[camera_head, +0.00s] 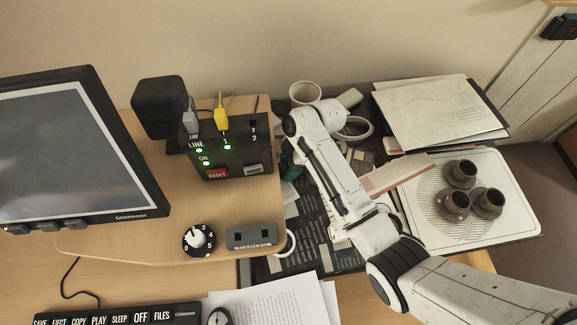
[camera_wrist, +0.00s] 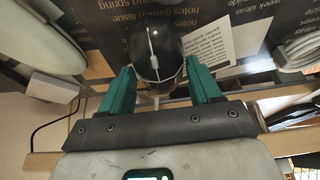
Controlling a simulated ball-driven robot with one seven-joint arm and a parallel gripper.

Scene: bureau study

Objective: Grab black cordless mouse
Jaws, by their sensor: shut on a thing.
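The black cordless mouse (camera_wrist: 155,52) shows in the wrist view, dark and rounded with a light wheel strip down its middle. My gripper (camera_wrist: 158,77) has its two teal fingers on either side of the mouse's near end, shut on it. Dark printed sheets lie beneath the mouse. I cannot tell whether it is lifted off them. In the head view my arm hides the held mouse and most of the gripper.
A second mouse (camera_head: 219,317) lies by white papers (camera_head: 268,303) at the bottom edge. A black switch box (camera_head: 232,152) stands left of my arm. A white cup (camera_head: 305,93) is behind it. A tray (camera_head: 520,205) with small dark cups (camera_head: 461,174) is to the right.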

